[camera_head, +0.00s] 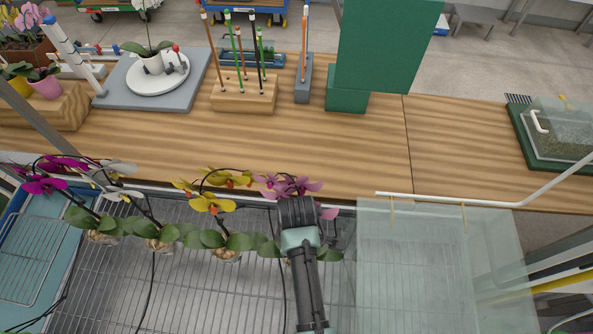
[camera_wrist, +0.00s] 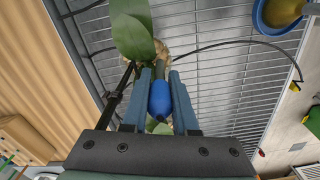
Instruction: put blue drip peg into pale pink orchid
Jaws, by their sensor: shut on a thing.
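My gripper (camera_wrist: 160,82) is shut on the blue drip peg (camera_wrist: 160,101), which sits between its two fingers in the wrist view. The peg's far end reaches toward a pot and green leaves (camera_wrist: 133,36) over a wire rack. In the head view my gripper (camera_head: 298,214) is over the rightmost orchid of the row, whose pink flowers (camera_head: 283,187) show beside it. This looks like the pale pink orchid; its pot is mostly hidden by my gripper. Whether the peg's tip touches or enters the pot I cannot tell.
A yellow orchid (camera_head: 214,203), a white one and a magenta one (camera_head: 45,184) stand left on the wire rack (camera_head: 190,290). A clear panel (camera_head: 440,270) is at right. A black tube (camera_wrist: 235,43) crosses the rack. The wooden bench (camera_head: 350,150) behind has free room.

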